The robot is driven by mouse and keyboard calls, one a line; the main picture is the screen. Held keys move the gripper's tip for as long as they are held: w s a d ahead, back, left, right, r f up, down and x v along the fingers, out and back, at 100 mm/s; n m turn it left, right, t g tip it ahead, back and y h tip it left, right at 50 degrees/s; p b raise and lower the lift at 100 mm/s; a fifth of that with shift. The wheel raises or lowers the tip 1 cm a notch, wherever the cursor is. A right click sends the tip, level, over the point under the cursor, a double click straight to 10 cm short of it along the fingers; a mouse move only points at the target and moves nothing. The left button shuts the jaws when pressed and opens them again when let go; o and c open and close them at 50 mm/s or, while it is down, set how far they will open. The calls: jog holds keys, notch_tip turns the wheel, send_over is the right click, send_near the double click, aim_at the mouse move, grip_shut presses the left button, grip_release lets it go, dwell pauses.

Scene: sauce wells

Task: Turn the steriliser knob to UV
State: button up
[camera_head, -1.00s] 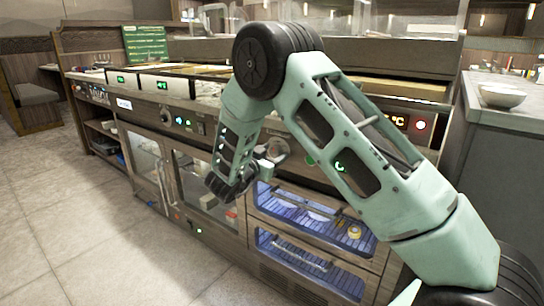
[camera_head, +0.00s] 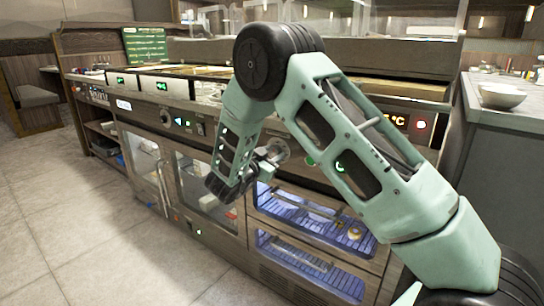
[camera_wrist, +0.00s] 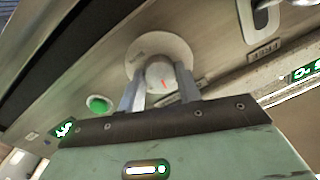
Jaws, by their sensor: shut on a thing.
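The steriliser knob (camera_wrist: 158,80) is a round pale knob with a thin red pointer mark, set on a round light dial plate (camera_wrist: 166,45) on the wood-trimmed front panel. My gripper (camera_wrist: 160,72) has its two grey fingers on either side of the knob, closed on it. The pointer slants in the wrist view; the dial lettering is too small to read. In the head view my gripper (camera_head: 268,156) meets the dial plate (camera_head: 283,148) on the counter front, and my wrist hides part of the knob.
A green lamp button (camera_wrist: 98,104) sits left of the dial in the wrist view, and a handle (camera_wrist: 266,17) upper right. Below the panel in the head view is a blue-lit cabinet (camera_head: 300,215). The tiled floor (camera_head: 90,225) in front is clear.

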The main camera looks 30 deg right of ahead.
jog(key=m, duration=0.1)
jog(key=m+b, duration=0.1)
jog(key=m, duration=0.1)
jog(key=m+b, duration=0.1)
jog(key=shift+f, duration=0.25)
jog(key=shift+m+b, duration=1.45)
jog(key=shift+m, duration=0.65)
jog(key=shift+r, duration=0.1)
jog(key=o, duration=1)
jog(key=shift+c, duration=0.2)
jog(key=p+v, duration=0.4)
jog(key=v, duration=1.3)
jog(key=shift+a+f, duration=0.3)
jog(key=shift+f, duration=0.05)
